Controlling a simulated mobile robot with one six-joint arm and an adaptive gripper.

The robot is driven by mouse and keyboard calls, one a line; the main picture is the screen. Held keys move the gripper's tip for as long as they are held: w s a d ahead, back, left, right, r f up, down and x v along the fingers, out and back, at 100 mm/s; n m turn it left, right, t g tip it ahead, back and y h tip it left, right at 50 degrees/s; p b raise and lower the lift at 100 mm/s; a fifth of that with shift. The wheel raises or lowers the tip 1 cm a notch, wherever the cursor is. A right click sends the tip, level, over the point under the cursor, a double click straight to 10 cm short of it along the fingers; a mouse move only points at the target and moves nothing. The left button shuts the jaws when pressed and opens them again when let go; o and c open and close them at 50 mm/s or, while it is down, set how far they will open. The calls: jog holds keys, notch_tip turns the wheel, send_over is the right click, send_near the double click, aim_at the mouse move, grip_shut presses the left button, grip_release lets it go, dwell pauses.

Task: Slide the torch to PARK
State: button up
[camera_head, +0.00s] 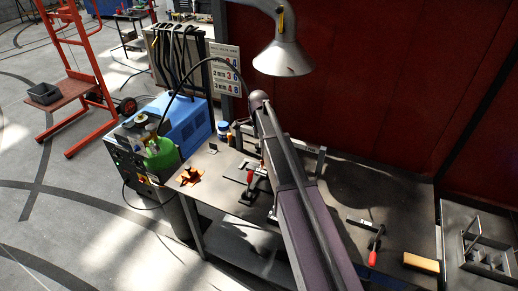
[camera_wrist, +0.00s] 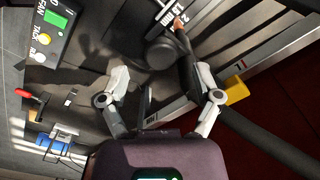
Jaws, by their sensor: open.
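In the wrist view my gripper (camera_wrist: 158,72) is open, its pale fingers spread to either side. A dark rounded body, probably the torch (camera_wrist: 162,52), shows between and beyond the fingertips, with a small copper-coloured tip above it. I cannot tell whether a finger touches it. I cannot read PARK anywhere. Pale metal rails (camera_wrist: 255,45) run at right. In the head view my arm reaches over the bench and my gripper cannot be made out.
The bench (camera_head: 345,190) also carries clamps with red handles (camera_head: 373,258), a yellow-tan block (camera_head: 421,263) and an orange piece (camera_head: 189,176). A blue machine (camera_head: 185,118) stands at left. A lamp (camera_head: 283,58) hangs above, before a dark red wall.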

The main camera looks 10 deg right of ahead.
jog(key=shift+f+b, duration=0.95)
jog(key=shift+f, duration=0.35)
jog(key=shift+c, duration=0.2)
